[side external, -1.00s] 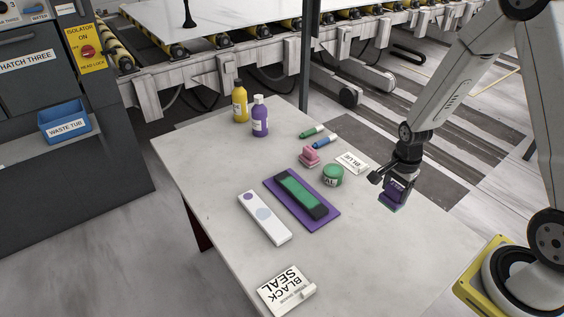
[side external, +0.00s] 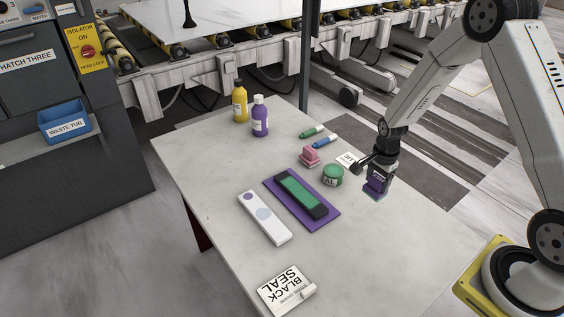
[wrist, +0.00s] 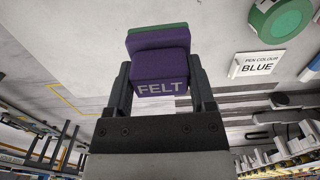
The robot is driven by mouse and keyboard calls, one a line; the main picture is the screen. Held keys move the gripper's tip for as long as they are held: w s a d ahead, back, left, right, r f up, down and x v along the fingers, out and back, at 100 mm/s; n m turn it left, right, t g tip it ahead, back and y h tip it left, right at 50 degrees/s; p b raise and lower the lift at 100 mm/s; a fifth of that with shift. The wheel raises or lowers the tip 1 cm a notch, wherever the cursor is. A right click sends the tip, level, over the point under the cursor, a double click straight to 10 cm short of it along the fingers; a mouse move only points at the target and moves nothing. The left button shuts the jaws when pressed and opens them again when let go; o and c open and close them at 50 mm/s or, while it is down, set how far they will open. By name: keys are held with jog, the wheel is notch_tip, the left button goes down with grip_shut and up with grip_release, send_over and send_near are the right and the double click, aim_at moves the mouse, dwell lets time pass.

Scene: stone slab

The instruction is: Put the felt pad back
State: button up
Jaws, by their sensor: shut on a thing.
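The felt pad (wrist: 160,67) is a purple block with a green layer on its far face and the word FELT on its side. My gripper (wrist: 160,92) is shut on it, with one finger on each side. In the side view my gripper (side external: 380,172) holds the felt pad (side external: 376,187) above the right part of the stone slab (side external: 350,246), apart from the surface. A purple mat (side external: 325,222) lies mid-slab, with a dark-ended green strip (side external: 297,190) on it.
Yellow (side external: 240,105) and purple (side external: 260,118) bottles stand behind. A white strip (side external: 264,217) and a "BLACK SEAL" card (side external: 284,287) lie nearer.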

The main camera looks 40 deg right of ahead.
jog(key=shift+w+d+f, duration=0.25)
jog(key=shift+w+f, duration=0.7)
jog(key=shift+f, duration=0.05)
jog(key=shift+w+d+f, duration=0.2)
jog(key=shift+w+f, duration=0.8)
jog(key=shift+w+d+f, duration=0.25)
jog(key=shift+w+f, duration=0.7)
jog(key=shift+f, duration=0.05)
jog(key=shift+w+f, duration=0.15)
jog(key=shift+f, duration=0.1)
jog(key=shift+w+d+f, duration=0.1)
jog(key=shift+f, duration=1.5)
jog(key=shift+f, duration=0.15)
jog(key=o, duration=1.2)
jog(key=shift+c, duration=0.2)
